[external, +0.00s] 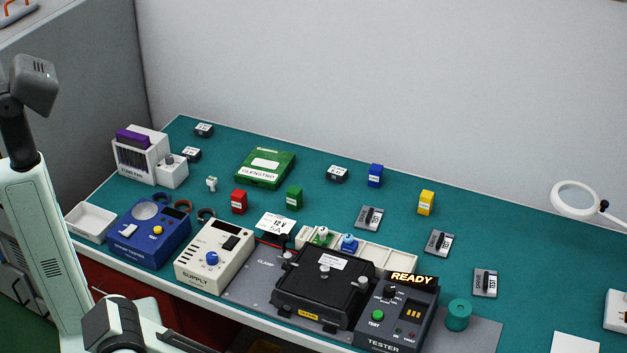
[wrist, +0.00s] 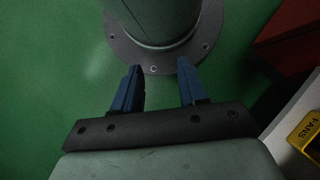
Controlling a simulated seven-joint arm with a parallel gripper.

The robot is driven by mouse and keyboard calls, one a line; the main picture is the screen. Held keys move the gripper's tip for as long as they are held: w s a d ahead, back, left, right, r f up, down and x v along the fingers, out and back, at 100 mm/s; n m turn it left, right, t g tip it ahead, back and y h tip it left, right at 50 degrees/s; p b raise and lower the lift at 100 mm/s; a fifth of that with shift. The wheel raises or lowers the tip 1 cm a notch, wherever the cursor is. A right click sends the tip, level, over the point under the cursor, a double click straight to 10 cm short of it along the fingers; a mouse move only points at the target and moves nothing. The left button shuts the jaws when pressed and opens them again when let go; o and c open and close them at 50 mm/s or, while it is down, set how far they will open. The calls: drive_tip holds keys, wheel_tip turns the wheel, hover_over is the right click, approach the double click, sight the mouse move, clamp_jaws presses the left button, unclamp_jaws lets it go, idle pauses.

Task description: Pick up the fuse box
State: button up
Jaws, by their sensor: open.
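No label that I can read says fuse box. A flat green box (external: 265,168) with a white label lies at the back left of the teal bench in the external view. A black lidded case (external: 323,290) with grey knobs and a small yellow label sits on a grey plate at the front; I cannot tell which is the fuse box. My gripper (wrist: 160,67) shows in the wrist view, its two blue fingers apart and nothing between them. It points at a green floor and my round base flange, away from the bench. The external view does not show my fingers.
A blue meter (external: 151,233), a cream supply (external: 214,250) and a tester (external: 397,315) line the bench front. Small red (external: 239,201), green (external: 294,197), blue and yellow blocks stand behind. A magnifier (external: 575,199) is at right. A yellow bin labelled FANS (wrist: 307,135) shows in the wrist view.

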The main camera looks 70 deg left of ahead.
idle(0.4)
drive_tip(key=o, duration=0.5)
